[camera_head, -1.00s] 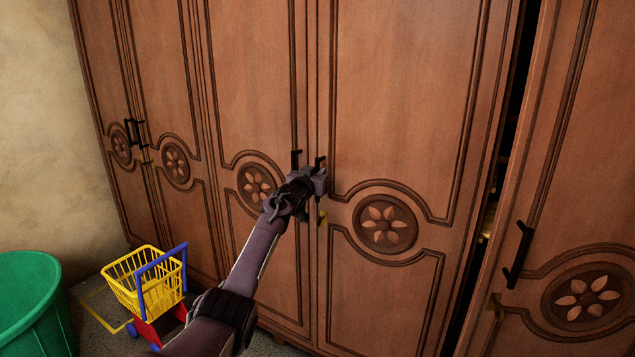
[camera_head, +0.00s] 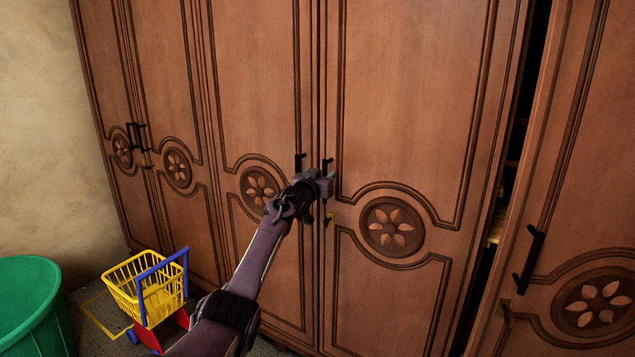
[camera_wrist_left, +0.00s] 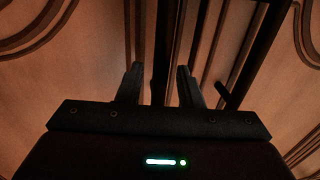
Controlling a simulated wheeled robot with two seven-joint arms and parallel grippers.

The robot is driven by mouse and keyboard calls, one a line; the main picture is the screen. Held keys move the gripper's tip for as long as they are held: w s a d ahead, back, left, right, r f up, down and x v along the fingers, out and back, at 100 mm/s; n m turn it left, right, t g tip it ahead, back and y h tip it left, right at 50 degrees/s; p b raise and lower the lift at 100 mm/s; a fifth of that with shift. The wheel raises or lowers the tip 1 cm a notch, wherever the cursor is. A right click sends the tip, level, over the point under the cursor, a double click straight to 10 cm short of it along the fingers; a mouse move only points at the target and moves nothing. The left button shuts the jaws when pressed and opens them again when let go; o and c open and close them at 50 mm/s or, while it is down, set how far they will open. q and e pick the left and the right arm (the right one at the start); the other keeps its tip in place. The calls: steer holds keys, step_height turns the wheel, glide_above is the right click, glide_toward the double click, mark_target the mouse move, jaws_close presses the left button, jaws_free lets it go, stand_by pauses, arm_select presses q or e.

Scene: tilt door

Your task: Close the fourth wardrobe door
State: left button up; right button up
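The fourth wardrobe door (camera_head: 425,90) is the wide brown panel with a carved flower right of centre in the head view. Its left edge looks close to the third door (camera_head: 255,80); I cannot tell if it is fully flush. Its black handle (camera_head: 327,164) is near that edge, partly hidden by my left gripper (camera_head: 328,186). In the left wrist view the two fingers of the left gripper (camera_wrist_left: 160,84) stand apart, with a dark upright bar (camera_wrist_left: 162,55) showing between them. I cannot tell if they touch it. My right gripper is not in view.
A dark gap (camera_head: 512,150) shows the wardrobe's inside between the fourth door and the door to its right (camera_head: 585,210), which stands ajar. A yellow toy cart (camera_head: 148,300) and a green bin (camera_head: 30,305) stand on the floor at left.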

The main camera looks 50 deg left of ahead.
arm_select(q)
steer(key=v, duration=0.7)
steer(key=shift+b, duration=0.45)
steer(key=shift+a+f, duration=0.1)
